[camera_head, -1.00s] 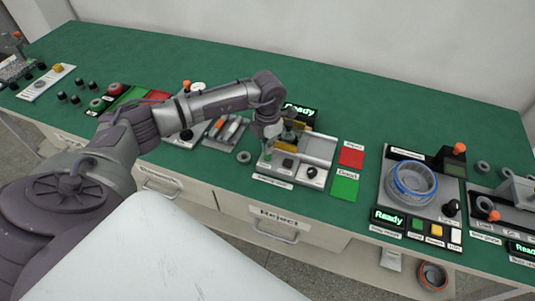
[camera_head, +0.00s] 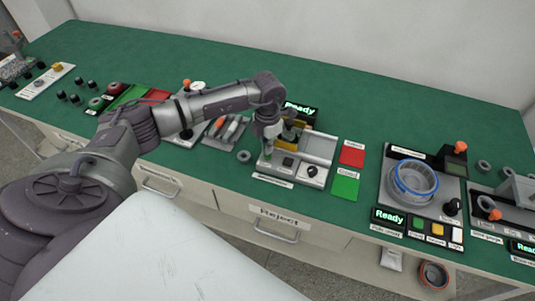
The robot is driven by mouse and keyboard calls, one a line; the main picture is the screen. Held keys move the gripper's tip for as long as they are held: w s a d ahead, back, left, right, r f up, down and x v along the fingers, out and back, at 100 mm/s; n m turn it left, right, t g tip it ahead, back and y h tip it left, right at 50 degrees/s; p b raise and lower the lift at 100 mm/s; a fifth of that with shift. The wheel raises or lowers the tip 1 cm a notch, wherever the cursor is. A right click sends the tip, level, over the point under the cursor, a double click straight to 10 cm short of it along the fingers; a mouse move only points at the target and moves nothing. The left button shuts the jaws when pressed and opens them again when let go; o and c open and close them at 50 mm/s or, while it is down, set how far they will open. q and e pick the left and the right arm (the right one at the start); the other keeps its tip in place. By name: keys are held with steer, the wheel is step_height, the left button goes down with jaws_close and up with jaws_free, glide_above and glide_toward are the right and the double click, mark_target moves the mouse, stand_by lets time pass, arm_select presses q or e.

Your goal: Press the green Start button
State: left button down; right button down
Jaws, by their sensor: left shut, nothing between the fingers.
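My left gripper (camera_head: 268,145) is shut and empty. It points down over the front left corner of a grey station (camera_head: 318,147) near the middle of the bench. A small green spot, which looks like the green Start button (camera_head: 266,156), shows right at the fingertips. The fingers hide part of it, and I cannot tell whether they touch it. A dark square button (camera_head: 288,162) and a black knob (camera_head: 310,171) sit to its right on the same panel. A display (camera_head: 299,108) reading "Ready" stands behind. My right gripper is not in view.
Red (camera_head: 352,153) and green (camera_head: 344,187) pads lie right of the station. Farther right, another station (camera_head: 425,190) holds a blue-rimmed ring (camera_head: 413,181) and has a green button (camera_head: 417,224). A grey ring (camera_head: 243,157) lies left of my gripper. The bench's back (camera_head: 400,105) is clear.

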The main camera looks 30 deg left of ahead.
arm_select(q)
steer(key=shift+f+b, duration=0.7)
steer(key=shift+f, duration=0.3)
steer(key=shift+r, duration=0.15)
step_height(320, 180, up, 6)
steer(key=p, duration=0.4)
steer(key=shift+r, duration=0.2)
step_height(320, 180, up, 8)
steer(key=p, duration=0.5)
steer(key=shift+f, duration=0.25)
